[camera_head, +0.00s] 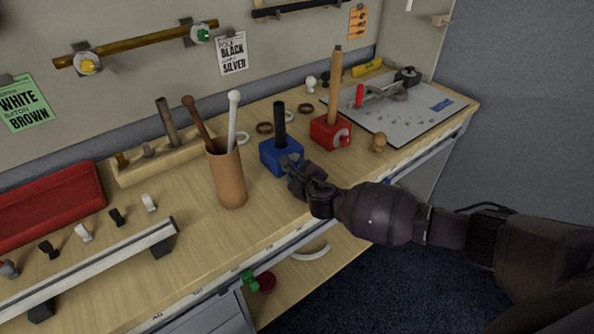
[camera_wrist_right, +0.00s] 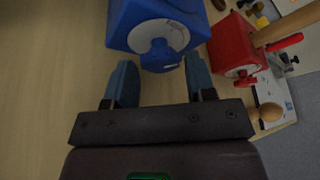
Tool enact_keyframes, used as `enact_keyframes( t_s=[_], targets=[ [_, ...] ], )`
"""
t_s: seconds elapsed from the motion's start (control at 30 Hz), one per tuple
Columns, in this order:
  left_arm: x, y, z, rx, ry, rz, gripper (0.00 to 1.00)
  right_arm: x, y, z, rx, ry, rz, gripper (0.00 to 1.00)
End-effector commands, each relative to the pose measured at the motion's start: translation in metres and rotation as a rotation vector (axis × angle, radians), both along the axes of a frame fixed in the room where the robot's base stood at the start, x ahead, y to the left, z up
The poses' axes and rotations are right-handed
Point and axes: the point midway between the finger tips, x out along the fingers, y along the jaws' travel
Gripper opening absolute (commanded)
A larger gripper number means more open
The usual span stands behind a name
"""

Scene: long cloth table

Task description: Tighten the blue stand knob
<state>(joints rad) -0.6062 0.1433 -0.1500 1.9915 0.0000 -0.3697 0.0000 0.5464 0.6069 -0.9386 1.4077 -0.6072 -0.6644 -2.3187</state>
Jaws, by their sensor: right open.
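The blue stand (camera_head: 270,154) sits on the wooden bench with a dark upright rod (camera_head: 279,118) in it. In the right wrist view the blue stand (camera_wrist_right: 150,12) fills the top middle, and its blue knob (camera_wrist_right: 160,56) sticks out from a pale round dial toward my gripper. My right gripper (camera_head: 291,164) is at the stand's front side. In the wrist view its two fingers (camera_wrist_right: 160,76) are open and spread either side of the knob, with gaps showing. The head view hides the knob behind the gripper. My left gripper is not in view.
A red stand (camera_head: 326,130) with a wooden rod stands just right of the blue one. A brown cup (camera_head: 227,178) with two batons is to its left. A grey board (camera_head: 415,110) with a clamp lies at the far right. A small wooden knob (camera_head: 379,141) stands near the front edge.

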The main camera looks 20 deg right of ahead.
Motion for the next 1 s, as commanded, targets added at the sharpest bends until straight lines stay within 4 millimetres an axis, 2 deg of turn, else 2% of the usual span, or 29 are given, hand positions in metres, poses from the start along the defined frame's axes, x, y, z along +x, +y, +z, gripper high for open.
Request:
enact_keyframes(
  t_s=[0.2,0.5,0.73,1.0],
  targets=[
    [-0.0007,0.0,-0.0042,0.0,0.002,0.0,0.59,0.0121,0.0009,-0.0039,0.0,0.001,0.001,0.5],
    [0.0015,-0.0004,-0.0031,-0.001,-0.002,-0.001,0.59,0.0132,0.0009,-0.0038,0.0,0.001,0.001,0.5],
    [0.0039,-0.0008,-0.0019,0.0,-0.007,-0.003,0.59,0.0131,0.0007,-0.0039,0.0,0.001,0.001,0.17],
    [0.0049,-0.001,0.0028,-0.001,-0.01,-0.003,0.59,0.0131,0.0005,-0.0025,0.024,0.01,0.001,0.16]
  ],
)
